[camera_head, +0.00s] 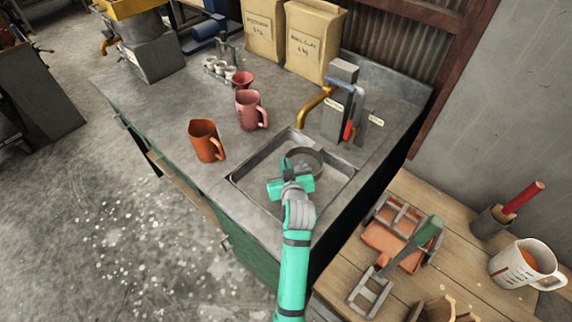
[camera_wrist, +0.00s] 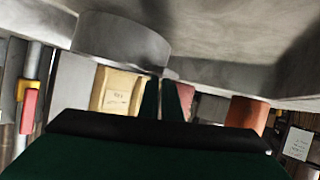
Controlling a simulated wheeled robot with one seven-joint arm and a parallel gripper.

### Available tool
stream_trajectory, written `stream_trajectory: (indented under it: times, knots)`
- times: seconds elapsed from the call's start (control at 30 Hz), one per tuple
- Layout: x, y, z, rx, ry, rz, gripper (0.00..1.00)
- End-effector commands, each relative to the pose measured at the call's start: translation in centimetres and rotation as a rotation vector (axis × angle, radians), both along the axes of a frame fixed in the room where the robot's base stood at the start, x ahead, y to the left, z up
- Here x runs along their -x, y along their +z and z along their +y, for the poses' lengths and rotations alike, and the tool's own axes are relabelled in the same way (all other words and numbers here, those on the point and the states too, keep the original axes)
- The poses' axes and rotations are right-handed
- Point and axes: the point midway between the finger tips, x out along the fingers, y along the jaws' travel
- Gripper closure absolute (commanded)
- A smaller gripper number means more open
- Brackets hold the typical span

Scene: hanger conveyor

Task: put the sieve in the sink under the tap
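The sieve (camera_head: 309,157) is a round grey ring inside the sink (camera_head: 240,183), toward its back, in front of the tap. In the wrist view the sieve (camera_wrist: 120,40) is a curved grey wall at the top. My gripper (camera_head: 288,165) reaches in over the sink, and its fingers (camera_wrist: 161,85) are close together at the sieve's edge. They look shut on its wall. I cannot tell if the sieve touches the sink floor. The brass tap (camera_head: 316,103) arches over the sink's back edge, its spout close behind the sieve.
An orange mug (camera_head: 206,141) and a pink mug (camera_head: 248,110) stand on the counter left of the sink. A grey block with a blue-and-red lever (camera_head: 348,128) stands beside the tap. Clay bags (camera_head: 312,42) are at the back. A wooden table (camera_head: 460,240) with tools is at right.

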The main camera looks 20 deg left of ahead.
Motion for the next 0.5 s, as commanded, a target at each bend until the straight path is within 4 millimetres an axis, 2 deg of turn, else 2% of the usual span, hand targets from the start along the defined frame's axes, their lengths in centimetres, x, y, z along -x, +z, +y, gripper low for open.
stream_trajectory:
  times: [0.17,0.27,0.5]
  knots:
    - [0.00,0.03,0.07,0.000,0.001,-0.001,1.00]
    - [0.00,-0.04,0.01,0.000,0.000,0.000,0.77]
    - [-0.04,-0.02,-0.13,0.000,-0.002,0.000,0.75]
